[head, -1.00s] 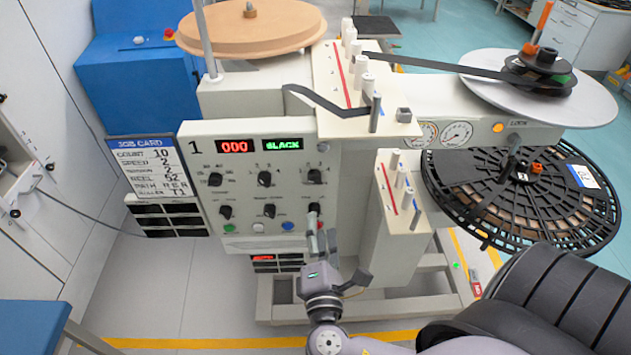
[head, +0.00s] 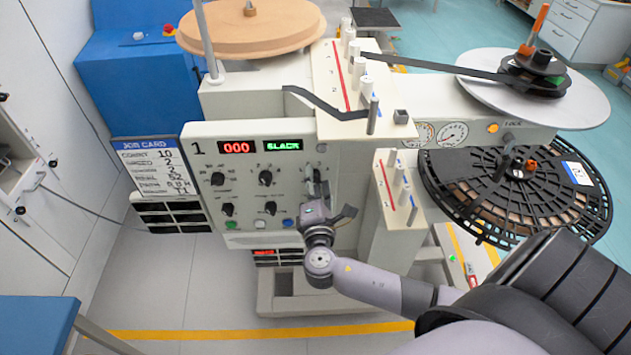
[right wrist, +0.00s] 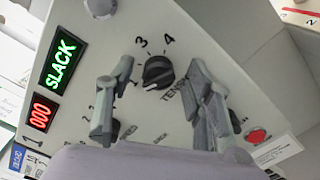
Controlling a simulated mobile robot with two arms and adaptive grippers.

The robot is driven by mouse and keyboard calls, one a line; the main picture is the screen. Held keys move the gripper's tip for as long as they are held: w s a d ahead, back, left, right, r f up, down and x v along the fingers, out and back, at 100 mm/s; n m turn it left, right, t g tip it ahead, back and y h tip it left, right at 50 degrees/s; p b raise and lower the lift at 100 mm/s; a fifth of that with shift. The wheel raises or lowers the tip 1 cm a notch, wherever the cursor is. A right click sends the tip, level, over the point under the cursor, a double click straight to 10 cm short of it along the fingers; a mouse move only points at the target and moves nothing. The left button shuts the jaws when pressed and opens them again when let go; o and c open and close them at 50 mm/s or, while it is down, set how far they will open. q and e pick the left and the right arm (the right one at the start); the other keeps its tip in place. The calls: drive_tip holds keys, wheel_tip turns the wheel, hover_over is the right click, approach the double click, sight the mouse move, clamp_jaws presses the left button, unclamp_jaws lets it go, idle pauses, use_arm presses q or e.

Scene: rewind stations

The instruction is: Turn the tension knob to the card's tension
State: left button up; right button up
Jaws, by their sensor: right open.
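The tension knob (right wrist: 157,72) is black and round, on the pale machine panel, with 3 and 4 printed above it and part of its label below right. My right gripper (right wrist: 160,66) is open, with one finger on each side of the knob and gaps between. In the head view my right gripper (head: 316,184) covers most of this knob at the panel's upper right. The job card (head: 150,166) hangs left of the panel; its tension line is too blurred to read surely. My left gripper is not in view.
The panel displays read 000 (head: 236,147) in red and SLACK (head: 283,145) in green. Other black knobs (head: 217,179) sit close by on the left. A post block with a red line (head: 388,193) stands to the right of my gripper.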

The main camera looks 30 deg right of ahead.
clamp_jaws()
idle(0.5)
drive_tip(key=shift+f, duration=0.1)
drive_tip(key=shift+f+m+b, duration=0.1)
drive_tip(key=shift+m+b, duration=4.3)
drive_tip(key=shift+b, duration=0.55)
